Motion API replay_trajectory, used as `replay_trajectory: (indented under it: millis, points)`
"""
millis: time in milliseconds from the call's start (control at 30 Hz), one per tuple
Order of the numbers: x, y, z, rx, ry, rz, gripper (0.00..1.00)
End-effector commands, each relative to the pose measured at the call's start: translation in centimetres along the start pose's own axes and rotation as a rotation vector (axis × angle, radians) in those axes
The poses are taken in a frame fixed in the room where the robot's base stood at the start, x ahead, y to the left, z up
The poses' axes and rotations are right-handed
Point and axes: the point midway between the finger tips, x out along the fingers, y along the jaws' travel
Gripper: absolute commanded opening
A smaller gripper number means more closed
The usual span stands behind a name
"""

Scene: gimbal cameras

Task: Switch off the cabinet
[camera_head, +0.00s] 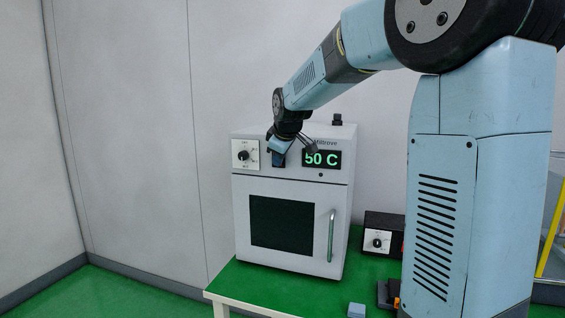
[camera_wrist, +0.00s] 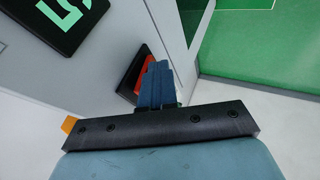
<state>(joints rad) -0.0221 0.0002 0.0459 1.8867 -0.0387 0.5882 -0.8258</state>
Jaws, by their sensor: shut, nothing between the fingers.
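The cabinet (camera_head: 241,215) is a light grey box with a dark window on its door. Its display (camera_head: 321,159) is lit green and reads about "50 C", its left edge partly covered; it also shows in the wrist view (camera_wrist: 68,18). A red-orange rocker switch (camera_wrist: 142,78) in a black frame shows in the wrist view. My gripper (camera_wrist: 156,72) is shut and empty, its blue fingertips over part of the switch; contact cannot be told. In the head view my gripper (camera_head: 279,157) is at the upper front, left of the display, hiding the switch.
A dial panel (camera_head: 245,154) is left of my gripper, and a vertical door handle (camera_head: 331,236) is below right. The green table (camera_head: 275,285) also holds a black box with a dial (camera_head: 377,241) and a small blue block (camera_head: 356,310).

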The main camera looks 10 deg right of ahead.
Motion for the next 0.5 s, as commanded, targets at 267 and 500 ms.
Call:
replay_trajectory:
  millis: [267, 500]
  points:
    - [-0.28, 0.18, -0.14, 0.000, 0.001, 0.001, 0.00]
    - [-0.42, -0.18, -0.17, 0.001, 0.001, 0.001, 0.00]
